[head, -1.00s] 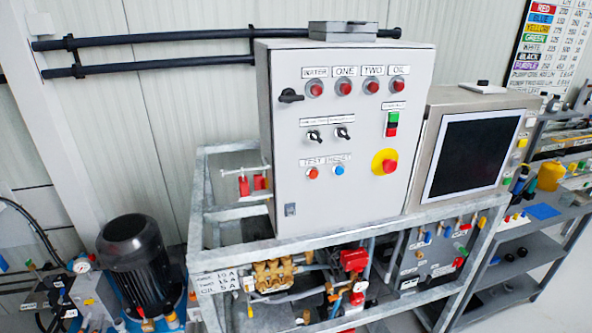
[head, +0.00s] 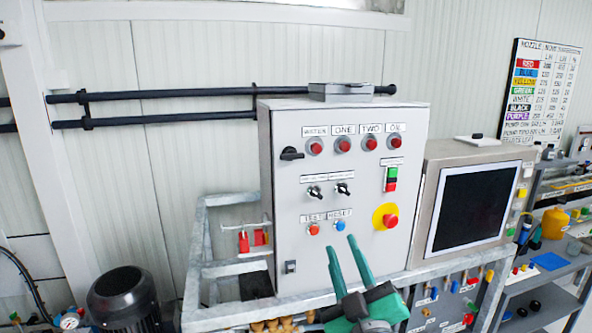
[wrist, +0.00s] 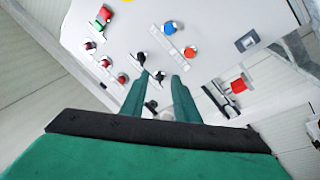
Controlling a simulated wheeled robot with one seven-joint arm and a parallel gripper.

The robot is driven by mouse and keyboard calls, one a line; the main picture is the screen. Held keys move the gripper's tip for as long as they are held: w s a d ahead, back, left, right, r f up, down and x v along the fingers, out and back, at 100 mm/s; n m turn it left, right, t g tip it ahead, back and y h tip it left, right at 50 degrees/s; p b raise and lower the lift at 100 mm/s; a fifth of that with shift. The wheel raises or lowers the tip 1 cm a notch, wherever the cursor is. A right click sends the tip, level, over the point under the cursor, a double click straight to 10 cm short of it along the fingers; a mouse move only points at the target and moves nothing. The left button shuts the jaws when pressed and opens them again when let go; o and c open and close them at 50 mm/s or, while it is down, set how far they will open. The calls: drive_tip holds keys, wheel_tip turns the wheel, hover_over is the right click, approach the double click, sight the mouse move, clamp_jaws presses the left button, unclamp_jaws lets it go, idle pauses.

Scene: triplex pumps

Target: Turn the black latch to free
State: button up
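The black latch (head: 291,154) is a small black handle on the upper left of the grey cabinet's front door (head: 340,185). It lies roughly level, its knob at the left and its arm pointing right. My gripper (head: 341,244), with green fingers, is below and right of the latch in the head view, in front of the lower door. The fingers are apart, with nothing between them, and do not touch the latch.
Red lights (head: 343,144), two black switches (head: 343,188), a blue button (head: 340,225) and a yellow-and-red emergency stop (head: 388,218) project from the door. A screen box (head: 470,205) stands at right. A galvanized frame (head: 225,200) and red parts (head: 251,239) are at left.

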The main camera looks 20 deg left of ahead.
wheel_tip(320, 180, up, 10)
drive_tip(key=s+a+n+g+y, duration=0.1)
drive_tip(key=a+n+g+y, duration=0.15)
drive_tip(key=n, duration=0.35)
drive_tip(key=n+g+h, duration=0.2)
drive_tip(key=n, duration=0.4)
approach(293, 157)
drive_tip(key=shift+t, duration=0.25)
drive_tip(key=x, duration=0.6)
drive_tip(key=shift+w+d+f, duration=0.1)
drive_tip(key=shift+w+f, duration=0.05)
drive_tip(key=shift+f, duration=0.15)
drive_tip(key=shift+w, duration=0.3)
drive_tip(key=shift+w+a, duration=0.25)
drive_tip(key=shift+a, duration=0.55)
drive_tip(key=shift+d, duration=0.2)
clamp_jaws()
